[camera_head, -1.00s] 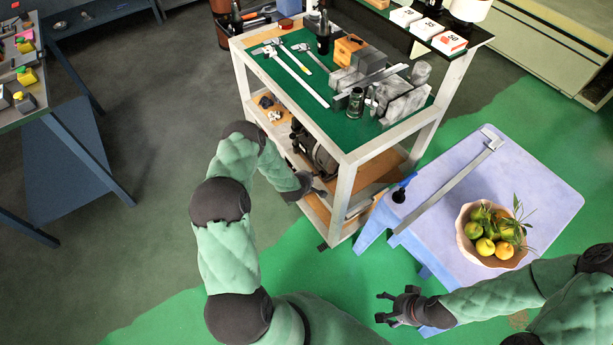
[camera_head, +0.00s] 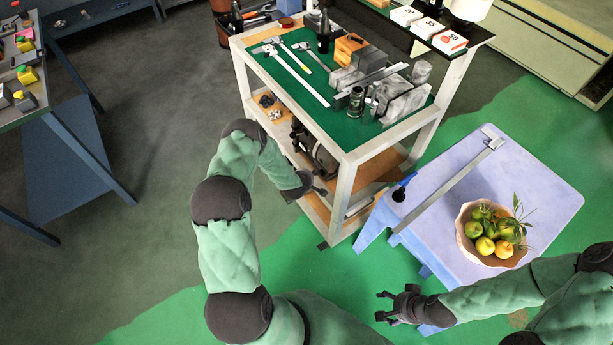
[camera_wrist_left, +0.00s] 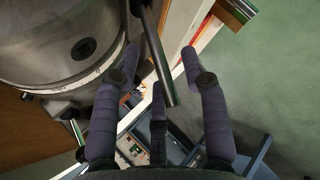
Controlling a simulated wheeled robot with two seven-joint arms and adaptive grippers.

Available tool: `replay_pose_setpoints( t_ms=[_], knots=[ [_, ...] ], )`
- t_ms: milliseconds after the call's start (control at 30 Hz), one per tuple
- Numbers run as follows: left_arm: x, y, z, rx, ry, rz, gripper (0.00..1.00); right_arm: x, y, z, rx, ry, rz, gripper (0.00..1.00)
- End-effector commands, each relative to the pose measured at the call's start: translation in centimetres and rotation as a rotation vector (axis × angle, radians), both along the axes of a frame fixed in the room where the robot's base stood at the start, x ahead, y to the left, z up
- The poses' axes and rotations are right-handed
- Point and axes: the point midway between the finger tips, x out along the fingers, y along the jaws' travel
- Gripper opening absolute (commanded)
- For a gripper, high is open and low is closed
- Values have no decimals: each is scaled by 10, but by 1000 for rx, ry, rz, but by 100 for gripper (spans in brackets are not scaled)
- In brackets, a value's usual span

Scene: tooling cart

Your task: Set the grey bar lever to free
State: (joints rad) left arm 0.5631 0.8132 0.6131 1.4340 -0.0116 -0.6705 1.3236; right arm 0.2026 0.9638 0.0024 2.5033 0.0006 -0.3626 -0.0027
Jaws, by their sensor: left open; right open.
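The grey bar lever (camera_wrist_left: 158,60) shows in the left wrist view as a dark rod coming down from the top edge. Its free end lies between the spread fingers of my left gripper (camera_wrist_left: 160,54), which is open; I cannot tell whether any finger touches it. Beside it at upper left is a round metal machine body (camera_wrist_left: 60,40). In the head view this machine (camera_head: 318,155) sits on the cart's lower shelf, and my left gripper (camera_head: 319,184) is just in front of it. The lever is not distinct there. My right gripper (camera_head: 384,306) is open and empty.
The tooling cart (camera_head: 345,185) carries calipers, blocks and a jar on its green top; its corner post stands close right of my left gripper. A lilac table (camera_head: 540,190) holds a fruit bowl (camera_head: 464,236) and a long caliper (camera_head: 450,184). Floor left of the cart is clear.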

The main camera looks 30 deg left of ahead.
Motion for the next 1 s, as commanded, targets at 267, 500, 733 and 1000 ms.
replay_pose_setpoints(
  t_ms=[267, 500, 733, 1000],
  knots=[
    [-17, -4, 18, 0, -1, 0, 44, 0, 0, 0, 0, 0, 0, 71],
    [-44, -13, 44, 0, 0, 0, 44, 0, 0, 0, 0, 0, 0, 71],
    [-67, -19, 68, 1, 0, 1, 44, 0, 0, 0, 0, 0, 0, 71],
    [-82, -24, 81, 0, 1, 0, 44, 0, 0, 0, 0, 0, 0, 71]
  ],
)
